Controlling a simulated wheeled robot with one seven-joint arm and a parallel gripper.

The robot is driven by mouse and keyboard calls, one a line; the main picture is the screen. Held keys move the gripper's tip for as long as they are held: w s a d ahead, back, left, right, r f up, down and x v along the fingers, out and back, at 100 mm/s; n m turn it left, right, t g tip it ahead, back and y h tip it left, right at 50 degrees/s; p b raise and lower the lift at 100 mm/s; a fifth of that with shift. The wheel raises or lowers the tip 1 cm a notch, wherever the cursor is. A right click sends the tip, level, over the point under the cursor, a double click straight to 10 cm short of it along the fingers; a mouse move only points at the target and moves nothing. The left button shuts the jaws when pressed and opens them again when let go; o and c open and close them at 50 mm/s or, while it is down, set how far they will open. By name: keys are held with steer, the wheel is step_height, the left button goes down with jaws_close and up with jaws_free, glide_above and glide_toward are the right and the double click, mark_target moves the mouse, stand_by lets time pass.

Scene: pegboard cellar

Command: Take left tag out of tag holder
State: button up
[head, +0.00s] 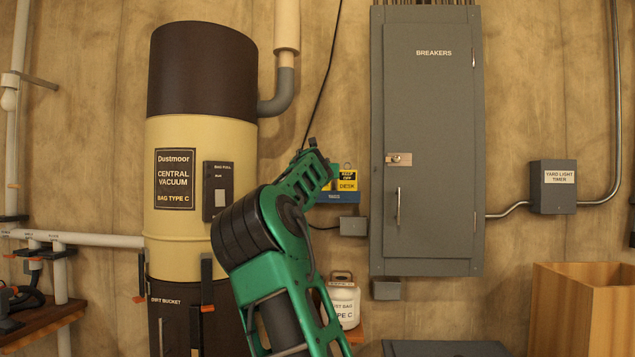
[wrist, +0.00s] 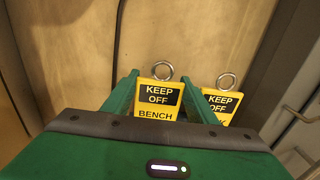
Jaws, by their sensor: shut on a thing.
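The left tag (wrist: 160,101) is yellow with a black "KEEP OFF" panel, the word "BENCH" and a metal ring on top. In the wrist view it stands between the two green fingers of my gripper (wrist: 160,88), which is shut on it. The right tag (wrist: 222,104), with the same panel and a ring, is just right of the fingers. In the head view the right tag (head: 347,181) reads "DESK" and stands in the blue tag holder (head: 340,197). My gripper (head: 322,167) hides most of the left tag there, so I cannot tell how deep it sits.
The grey breaker cabinet (head: 430,140) with its handle is close to the right of the holder. The vacuum canister (head: 180,230) stands to the left. A black cable (head: 325,80) runs down the wall behind my gripper. A white jar (head: 344,303) stands below.

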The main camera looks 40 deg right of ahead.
steer(key=shift+r, duration=1.8)
steer(key=shift+a+r, duration=0.15)
steer(key=shift+r, duration=0.1)
steer(key=s+a+r, duration=0.3)
steer(key=a+r, duration=0.3)
steer(key=a, duration=0.4)
steer(key=shift+s+a+r, duration=0.25)
steer(key=shift+a+r, duration=0.1)
steer(key=shift+a, duration=0.05)
